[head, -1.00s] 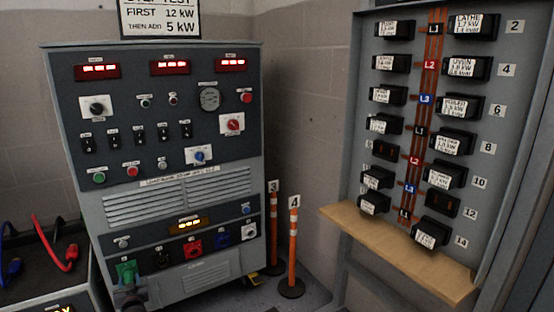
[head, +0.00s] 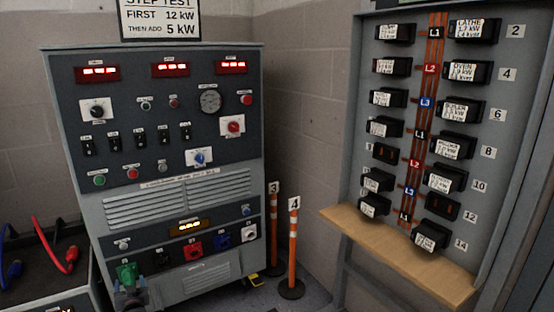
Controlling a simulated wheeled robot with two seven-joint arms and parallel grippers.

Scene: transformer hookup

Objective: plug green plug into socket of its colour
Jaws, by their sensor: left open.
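The grey load cabinet has a row of coloured sockets low on its front. The green socket (head: 121,266) is at the left end of the row. A green plug (head: 128,276) is at it, lined up with its face; at this size I cannot tell how deep it sits. My left gripper (head: 128,292) is open just below and in front of the green plug, at the bottom edge of the head view. It partly hides the plug's lower end and any cable. My right gripper is not in view.
Black (head: 161,258), red (head: 193,251), blue (head: 222,243) and white (head: 249,233) sockets continue to the right. Red (head: 68,255) and blue (head: 12,268) cables lie at the left. Two orange posts (head: 293,248) stand right of the cabinet. A wooden shelf (head: 400,255) juts out below the breaker panel.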

